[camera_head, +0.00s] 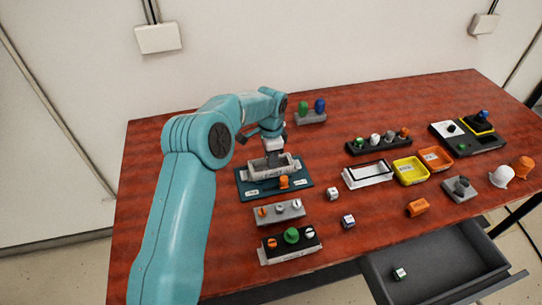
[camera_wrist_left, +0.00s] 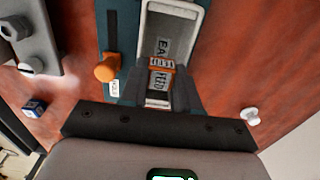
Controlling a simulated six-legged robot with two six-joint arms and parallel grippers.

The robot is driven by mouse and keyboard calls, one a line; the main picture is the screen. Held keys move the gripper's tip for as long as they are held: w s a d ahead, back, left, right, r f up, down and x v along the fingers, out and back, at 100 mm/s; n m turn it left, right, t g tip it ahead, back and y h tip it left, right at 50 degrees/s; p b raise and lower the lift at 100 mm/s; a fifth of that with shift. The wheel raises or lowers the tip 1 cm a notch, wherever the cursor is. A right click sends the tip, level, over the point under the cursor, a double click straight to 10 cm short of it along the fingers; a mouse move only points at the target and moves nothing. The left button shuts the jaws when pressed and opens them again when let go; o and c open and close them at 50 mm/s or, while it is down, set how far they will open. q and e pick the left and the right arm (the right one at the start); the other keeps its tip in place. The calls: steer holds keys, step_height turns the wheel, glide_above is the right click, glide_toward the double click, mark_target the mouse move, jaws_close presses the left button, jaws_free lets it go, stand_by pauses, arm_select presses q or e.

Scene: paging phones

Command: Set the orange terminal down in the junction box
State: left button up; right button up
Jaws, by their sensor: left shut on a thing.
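The junction box is a pale open box (camera_head: 293,167) on a dark teal base (camera_head: 245,190) at the left-middle of the table. In the left wrist view its pale wall (camera_wrist_left: 197,28) stands around printed labels. An orange knob (camera_head: 283,182) sits on the base beside it and shows in the wrist view (camera_wrist_left: 106,69). My left gripper (camera_wrist_left: 160,85) points down over the box, shut on the small orange terminal (camera_wrist_left: 162,63), which lies between the fingertips at the box opening. I cannot tell whether the terminal touches the box floor. My right gripper is not in view.
Switch blocks (camera_head: 280,210) and a block with a green knob (camera_head: 291,236) stand in front of the base. A white tray (camera_head: 347,179), a yellow bin (camera_head: 425,178) and an orange bin (camera_head: 449,163) stand to the right. An open drawer (camera_head: 440,258) juts out at the front.

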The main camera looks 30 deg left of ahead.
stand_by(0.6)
arm_select(q)
steer(key=shift+r, duration=0.1)
steer(key=o, duration=1.1)
steer(key=shift+r+p, duration=1.85)
steer(key=shift+r, duration=0.7)
steer(key=shift+f, duration=0.1)
